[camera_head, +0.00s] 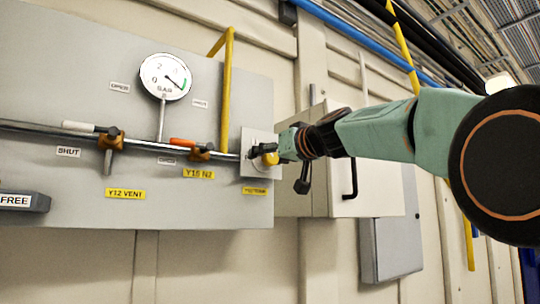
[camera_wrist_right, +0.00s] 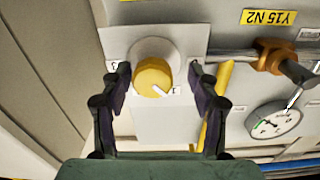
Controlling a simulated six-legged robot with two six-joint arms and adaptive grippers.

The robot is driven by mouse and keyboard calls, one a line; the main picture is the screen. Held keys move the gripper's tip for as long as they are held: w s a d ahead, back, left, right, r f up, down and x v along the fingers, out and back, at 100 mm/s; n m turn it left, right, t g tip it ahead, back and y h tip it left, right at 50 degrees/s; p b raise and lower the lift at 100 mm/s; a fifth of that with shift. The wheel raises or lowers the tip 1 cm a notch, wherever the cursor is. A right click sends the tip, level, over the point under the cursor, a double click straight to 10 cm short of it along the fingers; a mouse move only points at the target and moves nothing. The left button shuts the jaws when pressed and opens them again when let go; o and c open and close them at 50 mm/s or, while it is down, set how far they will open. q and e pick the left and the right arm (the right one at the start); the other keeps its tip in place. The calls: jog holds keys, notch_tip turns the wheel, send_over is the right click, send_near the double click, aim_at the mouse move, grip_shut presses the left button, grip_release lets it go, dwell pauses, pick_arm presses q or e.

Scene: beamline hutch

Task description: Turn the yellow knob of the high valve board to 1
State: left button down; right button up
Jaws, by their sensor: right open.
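The yellow knob (camera_head: 270,158) sits on a pale square plate (camera_head: 250,142) at the right end of the grey valve board (camera_head: 60,90). In the right wrist view the knob (camera_wrist_right: 152,77) has a white pointer line at its lower right, aimed near a small mark that looks like "1" (camera_wrist_right: 175,89). Another mark, which looks like "3", is on the left. My right gripper (camera_wrist_right: 158,76) is open, with one finger on each side of the knob and visible gaps between. In the head view the right gripper (camera_head: 279,168) partly hides the knob and plate. My left gripper is out of view.
A gauge (camera_head: 165,77), a pipe (camera_head: 50,129) with lever valves and a yellow pipe (camera_head: 227,90) stand out from the board left of the knob. A pale cabinet with a dark handle (camera_head: 350,180) and a grey box (camera_head: 392,245) are to the right.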

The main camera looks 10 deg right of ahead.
jog(key=shift+c, duration=0.5)
jog(key=shift+d, duration=0.15)
jog(key=shift+c, duration=0.7)
jog(key=shift+w+d+f, duration=0.15)
jog(key=shift+d, duration=0.25)
jog(key=c, duration=0.3)
jog(key=shift+a, duration=0.35)
jog(key=c, duration=0.5)
jog(key=shift+d, duration=0.2)
jog(key=shift+c, duration=0.7)
jog(key=shift+m, duration=1.2)
jog(key=o, duration=1.2)
jog(key=shift+a, duration=0.1)
